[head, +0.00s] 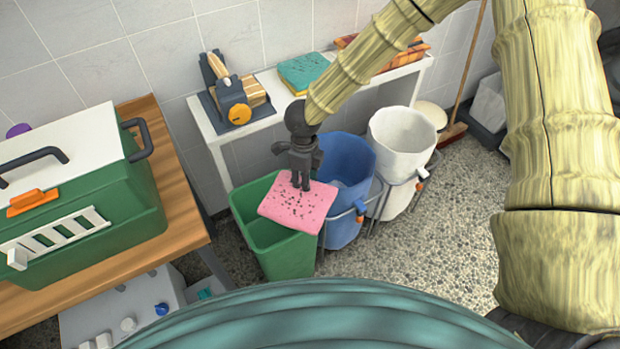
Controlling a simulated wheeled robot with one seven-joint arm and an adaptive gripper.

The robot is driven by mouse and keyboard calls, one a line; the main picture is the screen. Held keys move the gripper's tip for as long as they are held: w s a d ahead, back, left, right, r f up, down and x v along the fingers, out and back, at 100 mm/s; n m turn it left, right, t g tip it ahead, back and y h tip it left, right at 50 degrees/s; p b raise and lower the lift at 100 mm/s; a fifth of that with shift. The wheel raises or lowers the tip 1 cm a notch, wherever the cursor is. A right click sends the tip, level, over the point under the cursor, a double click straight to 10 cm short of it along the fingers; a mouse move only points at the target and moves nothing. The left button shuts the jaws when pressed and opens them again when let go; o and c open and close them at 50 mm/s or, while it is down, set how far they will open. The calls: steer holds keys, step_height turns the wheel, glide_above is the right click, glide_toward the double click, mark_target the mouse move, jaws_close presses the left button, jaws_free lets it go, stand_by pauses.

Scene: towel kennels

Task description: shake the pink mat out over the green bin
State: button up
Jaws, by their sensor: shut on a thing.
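The pink mat (296,208) is held out nearly flat, with many dark specks on its top. My gripper (300,185) points down and is shut on the mat near its far edge. The green bin (283,257) stands on the floor below. The mat is over the right part of the bin's opening, and its right corner reaches past the bin toward the blue bin. The left part of the green bin's opening shows. I cannot tell the height between mat and rim.
A blue bin (345,165) and a white bin (402,140) stand right of the green bin. Behind is a white shelf (262,122) with folded towels (303,72). A wooden table (170,190) with a green kennel (90,200) is at left. Speckled floor (440,240) is open at right.

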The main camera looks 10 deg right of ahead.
mark_target(284, 179)
steer(key=m, duration=0.2)
steer(key=a+m, duration=0.1)
steer(key=m, duration=0.1)
steer(key=a+m, duration=0.1)
steer(key=m, duration=0.1)
steer(key=shift+w+f, duration=0.1)
steer(key=shift+w, duration=0.15)
steer(key=m, duration=0.2)
steer(key=a+m, duration=0.1)
steer(key=m, duration=0.1)
steer(key=a+m, duration=0.1)
steer(key=m, duration=0.1)
steer(key=shift+w+m, duration=0.3)
steer(key=shift+m, duration=0.1)
steer(key=m, duration=0.2)
steer(key=a+m, duration=0.1)
steer(key=m, duration=0.1)
steer(key=a+m, duration=0.1)
steer(key=m, duration=0.1)
steer(key=shift+w+f, duration=0.15)
steer(key=shift+w, duration=0.15)
steer(key=m, duration=0.2)
steer(key=a+m, duration=0.1)
steer(key=m, duration=0.3)
steer(key=shift+w+a+f, duration=0.1)
steer(key=shift+w+a, duration=0.2)
steer(key=shift+a, duration=0.05)
steer(key=shift+m, duration=0.3)
step_height(284, 179, down, 6)
steer(key=b, duration=0.3)
